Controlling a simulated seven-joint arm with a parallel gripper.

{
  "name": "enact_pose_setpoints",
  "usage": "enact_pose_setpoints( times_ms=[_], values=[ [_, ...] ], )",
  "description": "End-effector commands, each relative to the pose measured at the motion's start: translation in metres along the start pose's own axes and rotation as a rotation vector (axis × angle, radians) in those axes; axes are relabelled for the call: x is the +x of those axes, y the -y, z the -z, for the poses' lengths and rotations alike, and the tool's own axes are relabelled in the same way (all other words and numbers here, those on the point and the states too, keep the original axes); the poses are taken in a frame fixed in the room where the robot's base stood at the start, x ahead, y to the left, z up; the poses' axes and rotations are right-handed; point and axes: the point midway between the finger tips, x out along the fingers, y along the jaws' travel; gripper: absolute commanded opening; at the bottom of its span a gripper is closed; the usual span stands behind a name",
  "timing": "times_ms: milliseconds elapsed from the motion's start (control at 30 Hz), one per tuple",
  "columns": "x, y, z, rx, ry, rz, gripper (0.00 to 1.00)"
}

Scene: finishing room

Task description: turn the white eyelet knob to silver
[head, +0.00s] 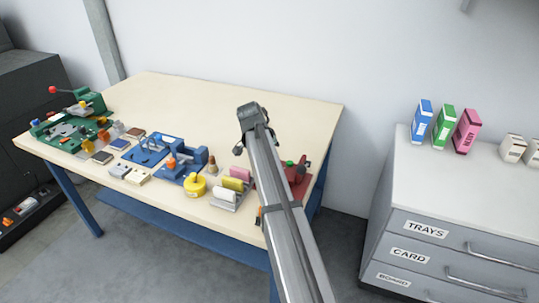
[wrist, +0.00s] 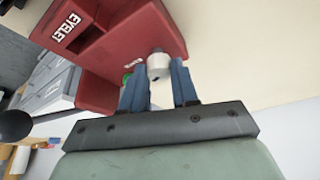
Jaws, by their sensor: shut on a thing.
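The red eyelet machine (wrist: 110,50), labelled EYELET, fills the upper left of the wrist view. In the head view the red machine (head: 301,184) stands at the table's right end, partly hidden by my arm. The white eyelet knob (wrist: 158,66) sits at the machine's edge, between the two blue fingers of my gripper (wrist: 156,84), which are shut on it. A small pale mark shows beside the knob, too small to read, so I cannot tell the knob's setting. My gripper is hidden behind my arm in the head view.
A green part (wrist: 127,77) lies close to the left finger. Left of the machine on the table (head: 215,95) are a rack of coloured rolls (head: 232,190), a yellow round thing (head: 194,187) and a blue machine (head: 183,165). The table's back is clear. Grey drawers (head: 440,245) stand at right.

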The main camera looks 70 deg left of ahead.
Motion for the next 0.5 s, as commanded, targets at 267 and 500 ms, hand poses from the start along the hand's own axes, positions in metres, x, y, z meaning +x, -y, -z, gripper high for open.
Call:
enact_pose_setpoints(
  times_ms=[267,500],
  values=[
    [0.0002,0.0033,0.0010,0.204,-0.001,-0.084,0.00],
    [0.0002,0.0033,0.0007,0.322,0.000,-0.133,0.00]
  ],
)
